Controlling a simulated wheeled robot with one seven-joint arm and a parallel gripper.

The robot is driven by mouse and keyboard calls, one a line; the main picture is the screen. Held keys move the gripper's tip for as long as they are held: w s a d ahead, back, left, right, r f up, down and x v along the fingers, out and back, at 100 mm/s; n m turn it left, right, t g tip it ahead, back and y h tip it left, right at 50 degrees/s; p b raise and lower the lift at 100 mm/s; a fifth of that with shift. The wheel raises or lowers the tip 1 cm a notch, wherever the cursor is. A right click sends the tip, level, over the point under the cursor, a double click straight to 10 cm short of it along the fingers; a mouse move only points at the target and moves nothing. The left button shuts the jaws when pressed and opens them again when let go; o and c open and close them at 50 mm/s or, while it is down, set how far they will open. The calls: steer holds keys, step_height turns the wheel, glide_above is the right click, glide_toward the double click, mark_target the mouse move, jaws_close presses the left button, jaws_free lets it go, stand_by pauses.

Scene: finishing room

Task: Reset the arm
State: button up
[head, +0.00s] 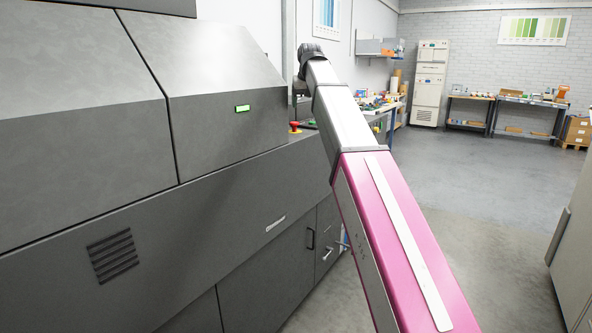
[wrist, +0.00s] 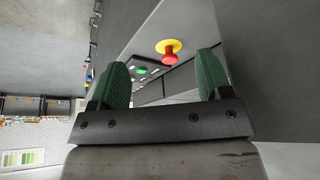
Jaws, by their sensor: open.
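My arm reaches forward and up from the lower right in the head view, along the dark machine. Its far end is at the top, and the fingers cannot be made out there. In the wrist view my gripper (wrist: 162,90) is open, with two green pads wide apart and nothing between them. Beyond the fingers is a red mushroom button on a yellow base (wrist: 171,52). A green button (wrist: 141,71) on a dark panel is beside it. In the head view the red button (head: 295,127) shows just left of my arm, on the machine's end.
The large dark grey machine (head: 225,200) fills the left, close to my arm. A cluttered workbench (head: 378,107) stands behind the arm. A white cabinet (head: 431,85) and more benches (head: 510,103) line the far wall. A grey cabinet (head: 576,250) is at right. Floor between is clear.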

steer(key=s+d+f+g, duration=0.1)
steer(key=s+d+f, duration=0.2)
steer(key=f, duration=0.9)
steer(key=s+d+f+m, duration=0.1)
steer(key=s+d+f, duration=0.1)
steer(key=f, duration=0.9)
steer(key=s+d+f+g, duration=0.1)
steer(key=s+d+f, duration=0.2)
steer(key=f, duration=0.9)
steer(key=s+d+f+g, duration=0.1)
steer(key=s+d+f, duration=0.3)
steer(key=s+f, duration=0.7)
steer(key=s+d+f+m+g+h, duration=0.1)
steer(key=s+d+f, duration=0.2)
steer(key=s+f, duration=0.7)
step_height(320, 180, down, 5)
steer(key=shift+s+d+r, duration=0.2)
steer(key=shift+s+d, duration=0.15)
